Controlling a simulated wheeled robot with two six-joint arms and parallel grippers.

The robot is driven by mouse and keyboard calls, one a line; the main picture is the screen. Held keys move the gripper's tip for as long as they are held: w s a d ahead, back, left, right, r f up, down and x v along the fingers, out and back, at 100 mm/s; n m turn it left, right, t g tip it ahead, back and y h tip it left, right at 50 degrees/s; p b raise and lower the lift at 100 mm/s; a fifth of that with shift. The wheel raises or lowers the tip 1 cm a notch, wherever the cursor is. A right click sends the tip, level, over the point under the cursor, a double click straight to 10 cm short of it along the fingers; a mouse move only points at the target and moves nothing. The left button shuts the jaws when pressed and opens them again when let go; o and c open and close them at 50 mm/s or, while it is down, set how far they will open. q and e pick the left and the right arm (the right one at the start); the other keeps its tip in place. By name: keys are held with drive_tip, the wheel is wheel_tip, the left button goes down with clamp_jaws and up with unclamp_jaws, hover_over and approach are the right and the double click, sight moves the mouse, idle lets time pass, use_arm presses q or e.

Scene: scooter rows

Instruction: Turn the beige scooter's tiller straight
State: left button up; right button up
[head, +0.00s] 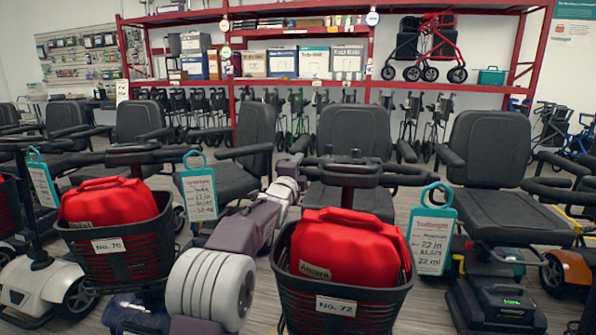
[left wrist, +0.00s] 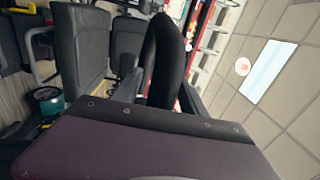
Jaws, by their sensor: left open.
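The scooter with the No. 72 basket (head: 340,285) stands in front of me; its body colour is hidden, so I cannot confirm that it is the beige one. Its black tiller handlebar (head: 385,174) spans above a red bag (head: 345,245). My left gripper (head: 293,166) is at the handlebar's left end, open; contact cannot be told. In the left wrist view a black curved bar (left wrist: 165,60) rises just beyond the purple gripper body. A cream-white scooter body (head: 38,285) shows at the lower left. My right gripper is out of view.
Another scooter with a No. 70 basket (head: 120,255) stands to the left. A teal price tag (head: 432,240) hangs right of the No. 72 basket. Black seats (head: 352,140) stand close behind. An orange scooter (head: 572,272) is at the right edge.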

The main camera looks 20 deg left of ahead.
use_arm(q)
drive_tip(key=s+d, duration=0.1)
drive_tip(key=s, duration=0.8)
drive_tip(key=shift+f+p, duration=0.25)
drive_tip(key=shift+p, duration=0.15)
